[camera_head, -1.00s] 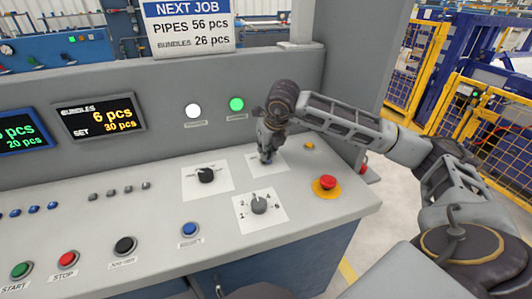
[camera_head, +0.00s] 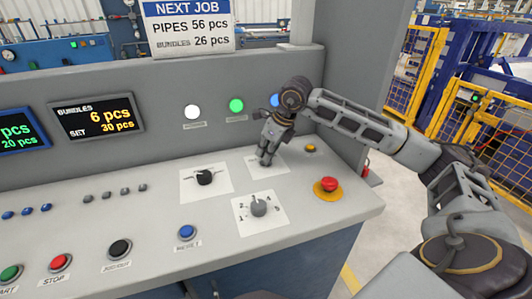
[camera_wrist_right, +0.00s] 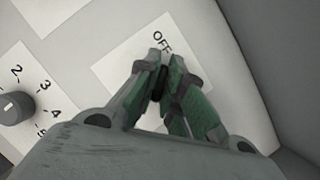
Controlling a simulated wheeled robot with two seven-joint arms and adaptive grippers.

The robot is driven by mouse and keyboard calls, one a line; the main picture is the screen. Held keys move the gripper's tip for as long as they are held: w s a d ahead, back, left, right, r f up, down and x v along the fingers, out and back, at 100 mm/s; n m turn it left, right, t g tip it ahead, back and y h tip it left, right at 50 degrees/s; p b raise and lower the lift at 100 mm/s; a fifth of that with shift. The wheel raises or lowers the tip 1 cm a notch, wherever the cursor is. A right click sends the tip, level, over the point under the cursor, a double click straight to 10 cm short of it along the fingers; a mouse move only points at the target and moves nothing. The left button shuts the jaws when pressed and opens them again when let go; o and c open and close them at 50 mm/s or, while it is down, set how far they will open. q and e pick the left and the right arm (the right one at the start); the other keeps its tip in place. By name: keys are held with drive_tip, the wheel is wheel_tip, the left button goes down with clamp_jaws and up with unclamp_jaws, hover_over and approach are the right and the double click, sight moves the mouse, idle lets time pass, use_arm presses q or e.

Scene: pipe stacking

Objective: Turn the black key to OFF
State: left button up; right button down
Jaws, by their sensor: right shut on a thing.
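My right gripper (camera_head: 266,157) points down at the white label plate (camera_head: 280,166) on the right of the sloped console. In the right wrist view its two fingers (camera_wrist_right: 160,68) are closed on the small black key (camera_wrist_right: 158,86), which is mostly hidden between them. The word OFF is printed on the plate just past the fingertips. The other markings on that plate are covered by the gripper. The key's exact angle cannot be told. My left gripper is not in view.
A black selector knob (camera_head: 205,177) is left of the key plate and a grey numbered knob (camera_head: 258,207) is in front of it. A red emergency button (camera_head: 329,185) on a yellow base stands to the right. White (camera_head: 192,112) and green (camera_head: 237,105) lamps are on the upright panel.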

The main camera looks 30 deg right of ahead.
drive_tip(key=shift+n, duration=0.6)
drive_tip(key=c, duration=1.5)
unclamp_jaws()
drive_tip(key=shift+c, duration=0.2)
drive_tip(key=shift+v, duration=0.85)
drive_tip(key=v, duration=1)
drive_tip(key=shift+d+r, duration=0.2)
drive_tip(key=shift+d, duration=0.05)
drive_tip(key=shift+w, duration=0.15)
